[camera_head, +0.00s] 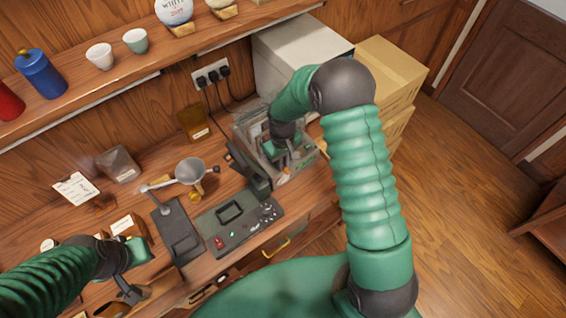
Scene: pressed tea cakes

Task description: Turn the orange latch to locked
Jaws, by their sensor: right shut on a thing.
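My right gripper (284,160) reaches down into the clear-sided machine (310,156) at the back of the bench. It is shut on a small part there, which looks like the orange latch; the jaws and my wrist cover nearly all of it. I cannot read the latch's angle or any locked mark. My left gripper (130,291) hangs low over the front left of the bench, away from the machine. Its fingers are small and dark, and I cannot tell whether they are apart.
A dark control panel (240,226) with buttons lies in front of the machine. A metal funnel (190,170) and a dark scale-like plate (176,232) stand to its left. A white box (292,50) and cardboard boxes (388,68) are behind. A shelf (130,66) runs above.

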